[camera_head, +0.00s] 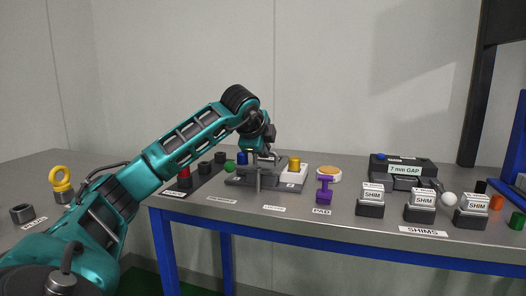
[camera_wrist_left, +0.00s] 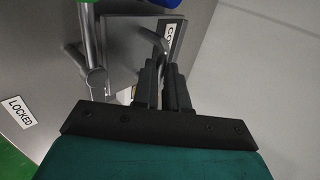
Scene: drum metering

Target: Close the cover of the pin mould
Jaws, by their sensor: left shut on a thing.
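The pin mould (camera_head: 240,181) sits near the middle of the table on a dark flat base. A grey plate that appears to be its cover (camera_wrist_left: 122,42) shows in the left wrist view, with a label starting "CO" beside its edge. A grey round bar (camera_wrist_left: 95,60) stands along its left side. My left gripper (camera_head: 264,150) reaches over the mould from the left. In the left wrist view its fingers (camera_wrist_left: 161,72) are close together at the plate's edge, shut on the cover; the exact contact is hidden. My right gripper is not in view.
A purple piece (camera_head: 325,190) and several shim blocks (camera_head: 370,200) stand further right. A dark gap box (camera_head: 403,166) is behind them.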

